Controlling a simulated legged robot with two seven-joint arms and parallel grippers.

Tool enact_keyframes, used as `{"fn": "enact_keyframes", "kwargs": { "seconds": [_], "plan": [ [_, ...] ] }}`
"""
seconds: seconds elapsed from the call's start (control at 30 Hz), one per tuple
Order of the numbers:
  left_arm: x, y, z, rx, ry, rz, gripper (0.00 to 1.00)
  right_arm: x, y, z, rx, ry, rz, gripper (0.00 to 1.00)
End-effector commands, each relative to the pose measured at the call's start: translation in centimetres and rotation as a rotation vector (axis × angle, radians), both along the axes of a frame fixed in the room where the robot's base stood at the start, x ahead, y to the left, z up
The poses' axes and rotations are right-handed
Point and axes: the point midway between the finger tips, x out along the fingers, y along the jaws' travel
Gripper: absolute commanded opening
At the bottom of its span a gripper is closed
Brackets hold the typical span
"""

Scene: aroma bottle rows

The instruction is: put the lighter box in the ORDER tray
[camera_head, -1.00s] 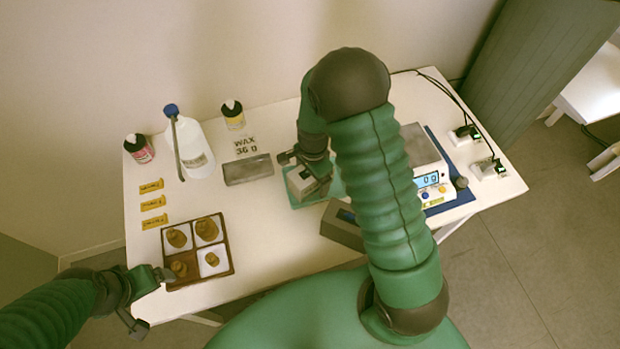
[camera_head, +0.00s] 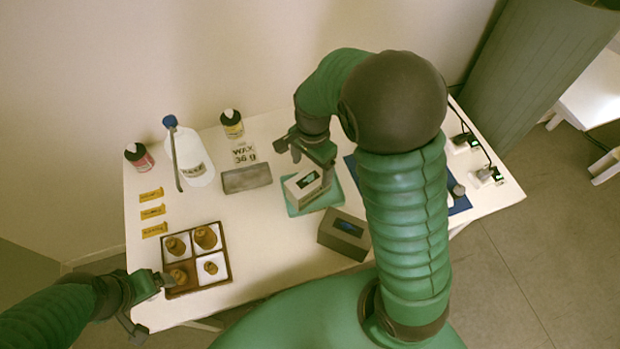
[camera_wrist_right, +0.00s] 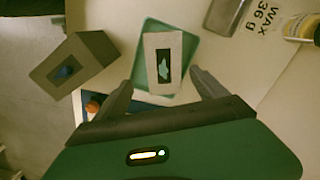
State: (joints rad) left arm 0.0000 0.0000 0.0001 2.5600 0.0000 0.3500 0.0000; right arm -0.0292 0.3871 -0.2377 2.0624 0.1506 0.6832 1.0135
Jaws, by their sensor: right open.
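A pale box with a dark window (camera_head: 304,187) rests in the teal tray (camera_head: 333,198), slightly turned. The pale box (camera_wrist_right: 163,62) and teal tray (camera_wrist_right: 139,72) also show in the right wrist view. A darker grey-brown box (camera_head: 345,232) stands apart on the table, nearer me; it also shows in the wrist view (camera_wrist_right: 88,52). My right gripper (camera_head: 306,160) is open and empty just above and behind the pale box, its fingers apart from it. My left gripper (camera_head: 152,306) is open and empty by the table's front left corner. I see no ORDER lettering.
A grey block (camera_head: 247,178) lies by the WAX 36 g label (camera_head: 244,152). A four-part brown tray (camera_head: 229,268), a white blue-capped bottle (camera_head: 194,158) and small bottles stand left. My right arm hides most of the scale area. The table's middle is clear.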

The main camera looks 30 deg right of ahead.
Motion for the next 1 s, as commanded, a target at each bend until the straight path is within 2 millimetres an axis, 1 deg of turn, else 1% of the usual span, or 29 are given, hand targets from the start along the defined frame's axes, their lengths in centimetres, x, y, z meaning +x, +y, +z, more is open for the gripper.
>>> {"fn": "enact_keyframes", "kwargs": {
  "seconds": [0.03,0.07,0.1,0.17,0.2,0.3,0.33,0.43,1.0],
  "plan": [
    [0.0,0.0,0.0,0.0,0.0,0.0,0.85,-1.2,1.1,0.5,-0.001,-0.027,0.156,0.82],
    [0.0,0.0,0.0,0.0,0.0,0.0,0.85,-2.0,1.9,0.7,-0.008,-0.046,0.281,0.82],
    [0.0,0.0,0.0,0.0,0.0,0.0,0.85,-3.1,2.9,1.0,-0.022,-0.075,0.46,0.82],
    [0.0,0.0,0.0,0.0,0.0,0.0,0.85,-4.8,4.3,1.4,-0.055,-0.115,0.726,0.82],
    [0.0,0.0,0.0,0.0,0.0,0.0,0.85,-5.9,5.0,1.6,-0.082,-0.138,0.888,0.82],
    [0.0,0.0,0.0,0.0,0.0,0.0,0.85,-7.8,6.2,1.7,-0.14,-0.172,1.186,0.82],
    [0.0,0.0,0.0,0.0,0.0,0.0,0.85,-8.1,6.4,1.7,-0.152,-0.178,1.241,0.82],
    [0.0,0.0,0.0,0.0,0.0,0.0,0.85,-8.4,6.6,1.6,-0.169,-0.183,1.318,0.82],
    [0.0,0.0,0.1,0.0,0.0,0.0,0.85,-8.4,6.5,1.7,-0.167,-0.182,1.316,0.82]
  ]
}}
